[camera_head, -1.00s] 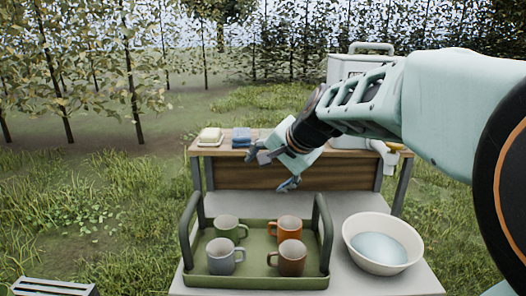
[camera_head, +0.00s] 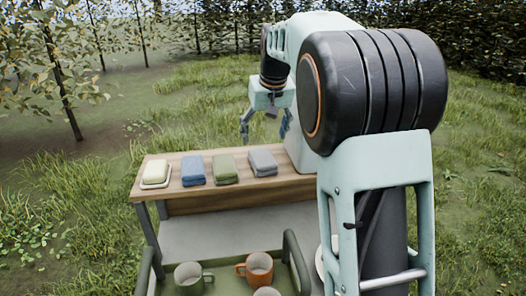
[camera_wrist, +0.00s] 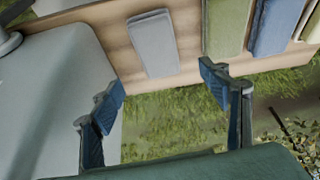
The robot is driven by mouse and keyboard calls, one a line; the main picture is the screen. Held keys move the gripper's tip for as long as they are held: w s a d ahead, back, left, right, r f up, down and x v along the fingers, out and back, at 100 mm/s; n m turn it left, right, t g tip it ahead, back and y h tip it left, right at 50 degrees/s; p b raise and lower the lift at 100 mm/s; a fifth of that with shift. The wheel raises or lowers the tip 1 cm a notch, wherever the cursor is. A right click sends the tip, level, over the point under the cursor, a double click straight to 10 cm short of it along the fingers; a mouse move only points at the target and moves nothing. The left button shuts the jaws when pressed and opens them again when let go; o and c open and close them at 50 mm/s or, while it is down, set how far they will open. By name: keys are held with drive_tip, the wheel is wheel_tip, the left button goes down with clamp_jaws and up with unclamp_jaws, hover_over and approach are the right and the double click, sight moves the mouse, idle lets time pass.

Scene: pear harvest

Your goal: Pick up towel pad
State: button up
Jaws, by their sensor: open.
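My gripper (camera_head: 264,130) is open and empty, pointing down, above the table's far side near the grey pad. In the wrist view, the grey pad (camera_wrist: 153,45) lies beyond the gap between my open fingers (camera_wrist: 162,84), not touched. The green pad (camera_wrist: 227,25) and blue pad (camera_wrist: 276,24) are further right there, partly cut off by the frame edge.
A large pale container (camera_head: 299,154) stands right of the grey pad, partly behind my arm. A green tray (camera_head: 222,293) with mugs is in front, lower. Grass lies behind.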

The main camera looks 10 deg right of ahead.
hover_over(261, 155)
drive_tip(key=s, duration=0.2)
wheel_tip(261, 155, down, 4)
drive_tip(key=shift+s+d+f, duration=0.1)
drive_tip(key=shift+p+x, duration=0.55)
drive_tip(key=shift+x, duration=2.4)
drive_tip(key=shift+d, duration=0.1)
drive_tip(key=shift+f, duration=0.2)
drive_tip(key=shift+c, duration=0.3)
drive_tip(key=c, duration=1.2)
